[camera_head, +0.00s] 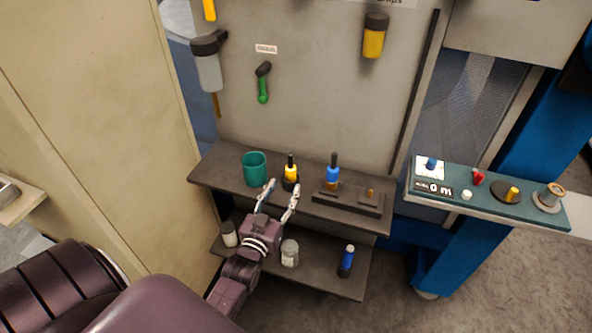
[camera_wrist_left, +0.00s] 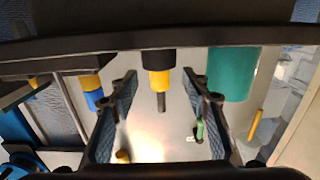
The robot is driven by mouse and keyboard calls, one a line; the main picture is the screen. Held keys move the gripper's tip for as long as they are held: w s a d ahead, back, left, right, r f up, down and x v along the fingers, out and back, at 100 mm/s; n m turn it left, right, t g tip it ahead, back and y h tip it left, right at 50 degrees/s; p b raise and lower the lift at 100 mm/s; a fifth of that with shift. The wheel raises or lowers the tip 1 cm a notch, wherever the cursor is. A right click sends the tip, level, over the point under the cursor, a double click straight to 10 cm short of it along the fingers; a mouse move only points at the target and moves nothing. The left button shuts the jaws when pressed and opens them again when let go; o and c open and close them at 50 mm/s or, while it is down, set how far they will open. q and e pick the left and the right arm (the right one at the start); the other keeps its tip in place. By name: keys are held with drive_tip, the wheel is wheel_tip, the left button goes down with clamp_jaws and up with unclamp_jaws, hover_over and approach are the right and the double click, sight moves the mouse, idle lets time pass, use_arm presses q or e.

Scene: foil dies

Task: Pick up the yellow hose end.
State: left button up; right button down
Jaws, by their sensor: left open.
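The yellow hose end (camera_head: 291,173) stands upright on the upper shelf in a black holder (camera_head: 291,185), with its black tip up. My left gripper (camera_head: 282,188) is open in front of it, one finger on either side in the picture. In the left wrist view, which looks upside down, the yellow hose end (camera_wrist_left: 160,79) lies in line with the gap between the open fingers (camera_wrist_left: 160,90). There is space on both sides, and no contact shows. The black holder (camera_wrist_left: 159,60) is there too. My right gripper is not in view.
A green cup (camera_head: 255,169) stands close on the left. A blue hose end (camera_head: 333,178) stands on a dark block (camera_head: 345,203) to the right. A control panel (camera_head: 490,195) is further right.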

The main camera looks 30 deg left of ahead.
sight(289, 177)
use_arm(q)
drive_tip(key=shift+w+a+r, duration=0.1)
drive_tip(key=shift+w+r, duration=0.1)
drive_tip(key=shift+w, duration=0.15)
drive_tip(key=shift+w+r, duration=0.15)
drive_tip(key=p+x, duration=0.1)
drive_tip(key=x, duration=0.3)
drive_tip(key=shift+w+r, duration=0.2)
drive_tip(key=shift+w, duration=0.05)
drive_tip(key=shift+w+a, duration=0.1)
drive_tip(key=shift+w, duration=0.35)
clamp_jaws()
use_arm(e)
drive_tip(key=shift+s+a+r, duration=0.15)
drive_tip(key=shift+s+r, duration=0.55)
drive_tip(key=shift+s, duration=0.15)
